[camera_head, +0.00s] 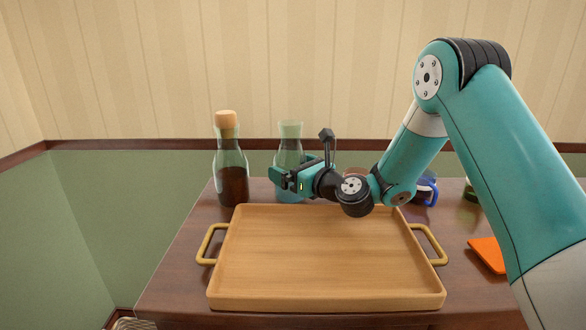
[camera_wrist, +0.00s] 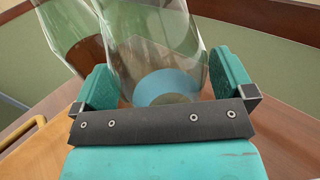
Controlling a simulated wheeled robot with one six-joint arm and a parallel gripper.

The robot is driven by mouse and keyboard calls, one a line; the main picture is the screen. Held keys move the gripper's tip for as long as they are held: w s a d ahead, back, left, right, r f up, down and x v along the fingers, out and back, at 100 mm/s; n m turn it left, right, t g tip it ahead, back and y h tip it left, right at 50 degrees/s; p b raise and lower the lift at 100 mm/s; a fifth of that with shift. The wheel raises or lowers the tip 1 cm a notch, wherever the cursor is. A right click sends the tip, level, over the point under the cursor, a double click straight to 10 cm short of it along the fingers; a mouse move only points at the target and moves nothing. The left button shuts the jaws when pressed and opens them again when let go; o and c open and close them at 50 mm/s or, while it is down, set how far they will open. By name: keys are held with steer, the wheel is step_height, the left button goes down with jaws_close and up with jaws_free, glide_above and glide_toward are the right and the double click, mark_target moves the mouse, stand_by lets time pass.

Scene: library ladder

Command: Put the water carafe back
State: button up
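A clear glass carafe (camera_head: 289,143) with a pale rim and bluish lower part stands upright behind the tray; I take it as the water carafe. My gripper (camera_head: 290,181) is at its lower body, partly hiding it. In the wrist view the carafe (camera_wrist: 160,50) lies between the two teal fingers of my gripper (camera_wrist: 168,82), with a blue disc showing low in the glass. The fingers are spread about as wide as the glass; I cannot tell whether both touch it.
A corked bottle with dark contents (camera_head: 231,175) stands close left of the carafe. A wooden tray (camera_head: 320,260) with brass handles lies in front, empty. A blue mug (camera_head: 427,191) is at the right, partly behind my arm, and an orange item (camera_head: 487,255) lies right of the tray.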

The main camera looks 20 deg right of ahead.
steer(key=shift+r, duration=0.1)
steer(key=b+v, duration=0.5)
steer(key=v, duration=0.6)
steer(key=shift+s+d+b, duration=0.25)
steer(key=shift+s+b, duration=0.15)
steer(key=shift+s, duration=0.05)
